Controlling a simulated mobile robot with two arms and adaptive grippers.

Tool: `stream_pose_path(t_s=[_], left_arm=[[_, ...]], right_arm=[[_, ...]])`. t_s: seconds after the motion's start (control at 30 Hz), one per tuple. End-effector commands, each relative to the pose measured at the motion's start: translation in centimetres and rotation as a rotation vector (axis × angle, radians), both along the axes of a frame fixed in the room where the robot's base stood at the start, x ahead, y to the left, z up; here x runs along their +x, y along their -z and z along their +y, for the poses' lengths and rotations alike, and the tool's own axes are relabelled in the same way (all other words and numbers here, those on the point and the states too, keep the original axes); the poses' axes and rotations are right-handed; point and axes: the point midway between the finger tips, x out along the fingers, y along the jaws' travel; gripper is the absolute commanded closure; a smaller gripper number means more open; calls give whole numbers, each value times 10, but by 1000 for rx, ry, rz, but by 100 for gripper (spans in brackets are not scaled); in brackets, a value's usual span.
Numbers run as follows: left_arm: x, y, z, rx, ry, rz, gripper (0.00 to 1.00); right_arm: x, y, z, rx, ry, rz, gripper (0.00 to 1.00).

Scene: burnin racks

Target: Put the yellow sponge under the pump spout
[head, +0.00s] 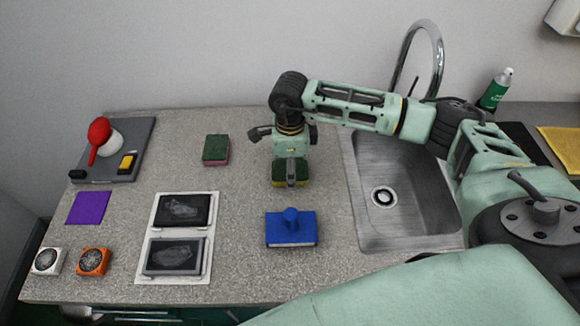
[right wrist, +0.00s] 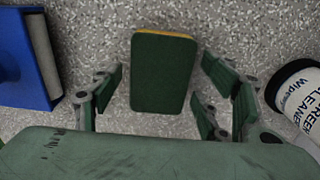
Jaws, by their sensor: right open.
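The yellow sponge (head: 278,181) has a dark green top and lies on the counter beneath my right gripper (head: 291,178), its yellow showing low at the edge. In the right wrist view the sponge (right wrist: 162,75) lies ahead between the spread fingers of the open right gripper (right wrist: 165,95), with gaps on both sides. I cannot make out a pump spout for certain; a dark piece (head: 259,133) juts left behind the gripper. My left gripper is not in view.
A blue block with a knob (head: 291,230) lies in front of the sponge. A green-and-red sponge (head: 215,150) lies to the left, a white mat (head: 144,263) with two dark devices further left. The sink (head: 400,222) is on the right.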

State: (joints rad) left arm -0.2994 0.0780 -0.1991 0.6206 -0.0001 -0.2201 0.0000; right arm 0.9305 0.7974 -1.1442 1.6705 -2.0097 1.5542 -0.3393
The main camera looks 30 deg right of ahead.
Motion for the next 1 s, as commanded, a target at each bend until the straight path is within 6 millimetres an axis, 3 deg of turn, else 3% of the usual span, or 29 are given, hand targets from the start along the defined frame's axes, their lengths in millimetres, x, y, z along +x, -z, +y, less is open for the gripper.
stream_pose_path(t_s=[0.23,0.3,0.7,1.0], left_arm=[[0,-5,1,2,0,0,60],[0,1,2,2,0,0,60],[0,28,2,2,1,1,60],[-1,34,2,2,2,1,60]], right_arm=[[0,-5,0,0,0,0,31],[1,-10,0,2,0,-4,31],[1,-91,0,0,-1,-7,31],[0,-122,0,0,-1,-1,31]])
